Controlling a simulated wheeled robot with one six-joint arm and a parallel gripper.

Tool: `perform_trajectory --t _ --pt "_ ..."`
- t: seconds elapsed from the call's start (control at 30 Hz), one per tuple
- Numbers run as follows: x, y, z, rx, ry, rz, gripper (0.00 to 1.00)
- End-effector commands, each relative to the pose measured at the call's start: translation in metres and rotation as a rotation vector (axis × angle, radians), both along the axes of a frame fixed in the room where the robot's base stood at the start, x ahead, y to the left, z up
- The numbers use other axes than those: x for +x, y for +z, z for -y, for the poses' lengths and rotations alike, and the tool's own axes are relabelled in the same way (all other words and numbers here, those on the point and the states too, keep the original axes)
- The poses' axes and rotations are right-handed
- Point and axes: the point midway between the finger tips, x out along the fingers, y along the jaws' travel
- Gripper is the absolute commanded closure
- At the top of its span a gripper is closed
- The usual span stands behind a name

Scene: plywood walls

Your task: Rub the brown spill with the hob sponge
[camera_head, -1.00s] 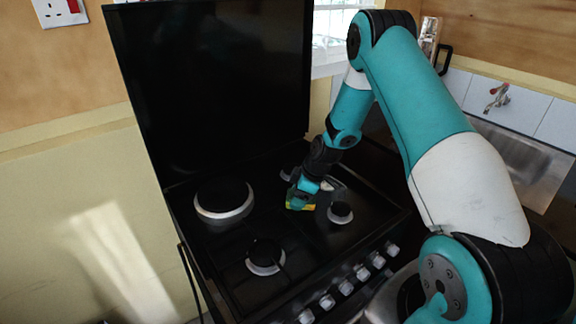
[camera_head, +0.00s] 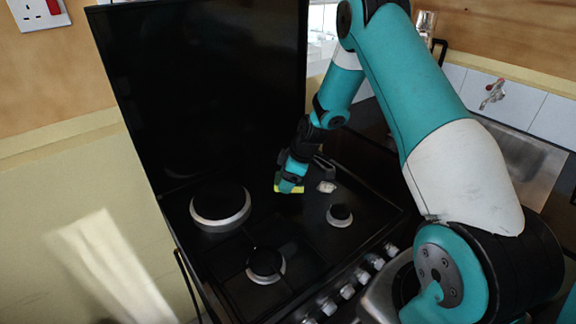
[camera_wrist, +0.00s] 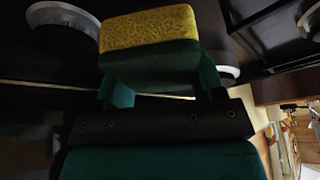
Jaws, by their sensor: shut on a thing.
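My gripper (camera_head: 290,184) is shut on the hob sponge (camera_head: 278,187), a block with a yellow face and a green side. They are over the back part of the black hob (camera_head: 300,229), between the back left burner (camera_head: 221,206) and the right-hand burners. In the wrist view the sponge (camera_wrist: 150,34) sits across the ends of the two green fingers, yellow face outward. I cannot tell whether it touches the hob. I cannot make out the brown spill in any view.
The raised black lid (camera_head: 205,95) stands upright just behind the hob. The front burners (camera_head: 266,265) and front right burner (camera_head: 340,215) stick up from the top. Knobs (camera_head: 347,291) line the front edge. A sink (camera_head: 525,155) and tap (camera_head: 492,93) are at right.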

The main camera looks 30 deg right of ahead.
Motion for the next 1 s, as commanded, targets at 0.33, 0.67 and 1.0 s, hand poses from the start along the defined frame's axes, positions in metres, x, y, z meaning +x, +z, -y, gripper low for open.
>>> perform_trajectory --t 0.33,0.67,1.0 --pt "0.002 0.03 -0.008 0.0 0.011 0.0 0.64" --pt "0.002 0.031 -0.008 0.0 0.012 0.0 0.64" --pt "0.002 0.031 -0.008 0.0 0.012 0.0 0.64"
